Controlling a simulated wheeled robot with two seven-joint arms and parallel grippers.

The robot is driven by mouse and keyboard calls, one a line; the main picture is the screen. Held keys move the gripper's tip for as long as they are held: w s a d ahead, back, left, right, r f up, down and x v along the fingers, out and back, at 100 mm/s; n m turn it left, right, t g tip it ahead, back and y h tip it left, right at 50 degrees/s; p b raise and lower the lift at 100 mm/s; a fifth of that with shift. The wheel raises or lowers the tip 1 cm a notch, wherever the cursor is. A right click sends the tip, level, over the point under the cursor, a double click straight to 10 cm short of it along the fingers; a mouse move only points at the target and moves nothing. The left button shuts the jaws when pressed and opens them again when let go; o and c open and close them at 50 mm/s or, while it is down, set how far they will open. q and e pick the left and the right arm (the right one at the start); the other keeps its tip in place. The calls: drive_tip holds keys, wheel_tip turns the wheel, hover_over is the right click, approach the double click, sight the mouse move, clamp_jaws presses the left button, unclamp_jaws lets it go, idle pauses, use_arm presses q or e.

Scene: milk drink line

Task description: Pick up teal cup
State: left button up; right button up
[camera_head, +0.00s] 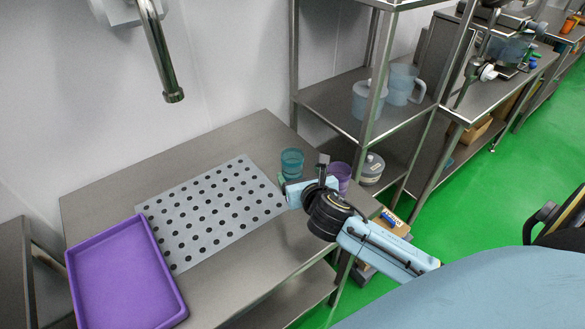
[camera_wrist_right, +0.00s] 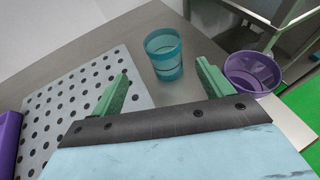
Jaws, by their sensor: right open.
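The teal cup (camera_head: 292,163) stands upright on the metal table (camera_head: 120,200), just past the right corner of the perforated mat. In the right wrist view the teal cup (camera_wrist_right: 163,54) is ahead of my right gripper (camera_wrist_right: 160,85), between the lines of its two green fingers and beyond their tips. My right gripper (camera_head: 282,184) is open and empty, close to the cup on its near side. Its fingers are partly hidden by my arm in the head view. My left gripper is in neither view.
A purple cup (camera_head: 341,172) stands to the right of the teal cup, close to my right gripper; it also shows in the right wrist view (camera_wrist_right: 252,74). A perforated mat (camera_head: 205,208) and a purple tray (camera_head: 122,280) lie to the left. A metal shelf (camera_head: 330,98) with clear jugs stands behind.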

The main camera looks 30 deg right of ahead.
drive_tip(key=b, duration=0.1)
approach(290, 157)
drive_tip(key=x, duration=0.3)
drive_tip(key=shift+w+a+f, duration=0.15)
drive_tip(key=shift+w+a, duration=0.1)
drive_tip(key=shift+w, duration=0.2)
drive_tip(key=shift+d+b+x, duration=0.15)
drive_tip(key=shift+b+x, duration=0.2)
drive_tip(key=shift+x, duration=1)
drive_tip(key=shift+d+b+x, duration=0.15)
drive_tip(key=shift+b+x, duration=0.2)
drive_tip(key=shift+x, duration=1)
drive_tip(key=shift+s, duration=0.15)
drive_tip(key=c, duration=1.1)
